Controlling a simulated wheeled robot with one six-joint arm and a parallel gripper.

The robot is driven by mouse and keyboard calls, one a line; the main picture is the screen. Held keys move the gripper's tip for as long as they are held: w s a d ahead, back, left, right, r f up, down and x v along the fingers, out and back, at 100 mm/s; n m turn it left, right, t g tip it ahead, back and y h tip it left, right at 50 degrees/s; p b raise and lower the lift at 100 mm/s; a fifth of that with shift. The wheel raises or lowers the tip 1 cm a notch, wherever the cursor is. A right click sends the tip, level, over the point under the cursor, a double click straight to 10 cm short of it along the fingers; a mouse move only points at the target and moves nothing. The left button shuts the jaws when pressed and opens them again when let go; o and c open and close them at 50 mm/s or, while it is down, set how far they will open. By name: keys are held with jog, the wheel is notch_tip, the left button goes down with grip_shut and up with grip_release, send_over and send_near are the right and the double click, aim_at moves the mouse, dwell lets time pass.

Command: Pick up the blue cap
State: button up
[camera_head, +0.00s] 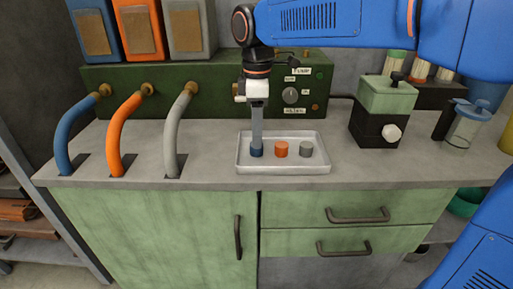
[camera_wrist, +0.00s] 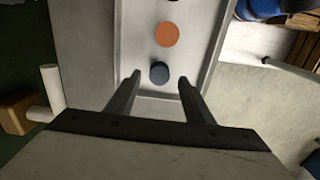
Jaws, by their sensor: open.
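The blue cap (camera_head: 257,150) is a small dark blue cylinder standing at the left end of a pale metal tray (camera_head: 283,169). An orange cap (camera_head: 281,149) and a grey cap (camera_head: 306,149) stand in a row to its right. My gripper (camera_head: 257,139) points down right over the blue cap, and its fingers partly cover the cap in the head view. In the wrist view the blue cap (camera_wrist: 159,72) lies just beyond and between the tips of my open gripper (camera_wrist: 160,77). I cannot tell how far above it the tips are.
Blue (camera_head: 69,133), orange (camera_head: 122,134) and grey (camera_head: 177,132) hoses curve down to the counter on the left. A green control box (camera_head: 215,92) stands behind the tray. A black and green device (camera_head: 381,112) stands to the right. The counter in front of the tray is narrow.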

notch_tip(320, 180, down, 4)
jog(key=shift+f, duration=0.1)
jog(key=c, duration=1)
jog(key=shift+c, duration=0.2)
notch_tip(320, 180, up, 10)
